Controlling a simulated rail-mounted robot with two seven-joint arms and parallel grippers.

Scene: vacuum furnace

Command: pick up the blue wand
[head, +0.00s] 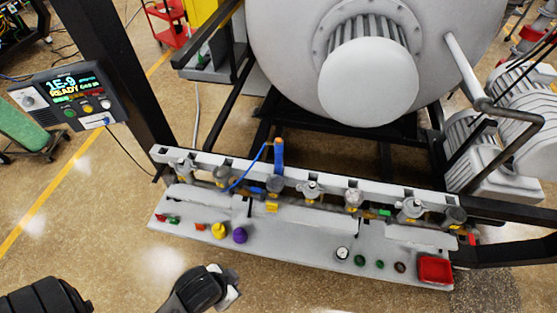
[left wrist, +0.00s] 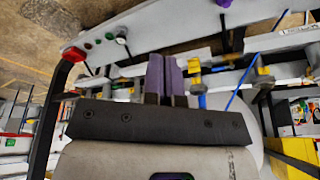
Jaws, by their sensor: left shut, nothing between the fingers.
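The blue wand (head: 278,157) stands upright at the rear of the grey valve panel, near its middle, with an orange tip on top. A thin blue hose (head: 247,168) loops beside it to the left. My left gripper (head: 226,290) is below the panel's front edge, well apart from the wand; its fingers are hard to make out there. In the left wrist view its two purple fingers (left wrist: 164,76) are shut together with nothing between them. A thin blue line, perhaps the hose (left wrist: 236,92), shows right of the fingers. My right gripper is not in view.
The panel (head: 300,258) carries several valves along its rear, a purple knob (head: 240,235), a yellow knob (head: 219,230) and a red box (head: 435,269). A large furnace vessel (head: 369,80) stands behind. A display (head: 78,98) is at left. The floor in front is clear.

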